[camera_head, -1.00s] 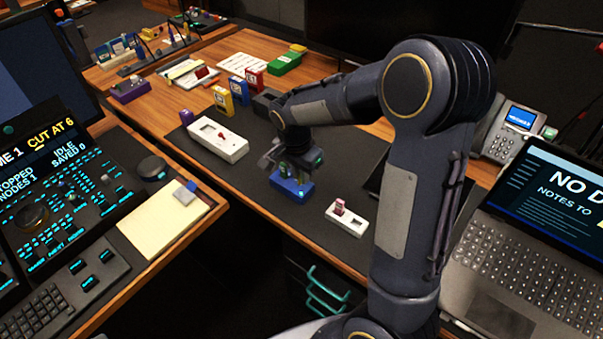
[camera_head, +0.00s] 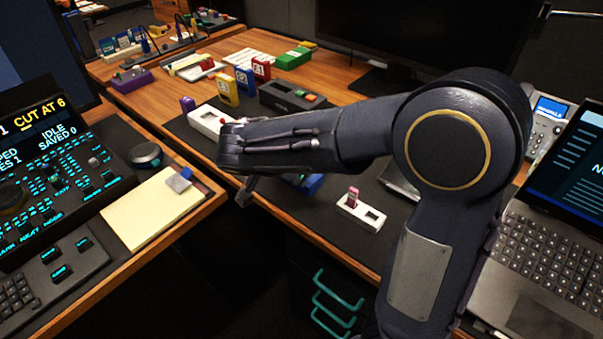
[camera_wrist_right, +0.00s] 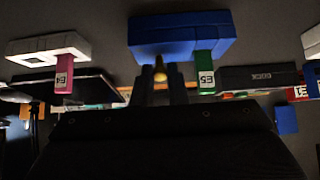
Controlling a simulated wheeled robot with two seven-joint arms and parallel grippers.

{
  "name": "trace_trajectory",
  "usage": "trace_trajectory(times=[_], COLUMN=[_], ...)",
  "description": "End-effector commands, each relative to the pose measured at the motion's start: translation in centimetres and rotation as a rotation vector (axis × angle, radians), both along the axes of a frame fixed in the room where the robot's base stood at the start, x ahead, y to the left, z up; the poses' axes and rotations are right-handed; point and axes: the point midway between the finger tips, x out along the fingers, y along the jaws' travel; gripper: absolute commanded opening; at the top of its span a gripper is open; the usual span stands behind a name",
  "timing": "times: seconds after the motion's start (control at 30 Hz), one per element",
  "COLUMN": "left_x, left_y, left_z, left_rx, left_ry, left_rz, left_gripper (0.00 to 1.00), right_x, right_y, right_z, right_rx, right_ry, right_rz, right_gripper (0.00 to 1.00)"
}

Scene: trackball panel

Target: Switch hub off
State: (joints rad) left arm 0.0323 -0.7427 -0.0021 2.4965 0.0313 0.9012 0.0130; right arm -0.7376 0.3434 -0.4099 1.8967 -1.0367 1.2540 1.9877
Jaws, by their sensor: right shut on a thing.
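A blue box (camera_head: 312,184) sits on the dark desk mat, mostly hidden behind my right forearm; I cannot confirm it is the hub. In the right wrist view, which appears upside down, the blue box (camera_wrist_right: 180,38) fills the upper middle, with a green tag marked E5 (camera_wrist_right: 204,75) on it. My right gripper (camera_wrist_right: 160,70) is at the box's edge beside the green tag, its fingers close together around a small dark, yellow-ended piece (camera_wrist_right: 160,77). Whether that piece belongs to the box is unclear. In the head view the fingertips are hidden by the arm. My left gripper is not in view.
A white box with a pink tag (camera_head: 353,201) stands right of the blue box. A longer white box (camera_head: 208,122) and a black dock (camera_head: 290,97) lie behind. A laptop (camera_head: 540,240) is at the right, a notepad (camera_head: 152,208) and control console (camera_head: 45,190) at the left.

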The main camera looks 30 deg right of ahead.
Motion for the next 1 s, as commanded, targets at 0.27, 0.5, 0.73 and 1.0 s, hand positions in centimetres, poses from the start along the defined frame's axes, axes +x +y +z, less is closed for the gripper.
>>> trace_trajectory(times=[0.27,0.5,0.73,1.0], left_x=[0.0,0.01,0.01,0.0], left_y=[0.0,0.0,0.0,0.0], left_z=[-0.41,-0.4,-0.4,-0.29], left_rx=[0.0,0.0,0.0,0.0], left_ry=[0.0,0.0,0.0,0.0], left_rz=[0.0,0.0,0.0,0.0], left_gripper=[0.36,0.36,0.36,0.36], right_x=[-0.04,-0.04,-0.04,-0.09], right_y=[0.05,0.03,0.04,0.3], right_z=[-0.04,-0.04,-0.05,0.27], right_rx=[-0.019,-0.018,-0.018,-0.018], right_ry=[-0.006,-0.005,-0.005,-0.007], right_rz=[-0.001,-0.001,-0.001,0.001], right_gripper=[0.0,0.0,0.36,0.36])
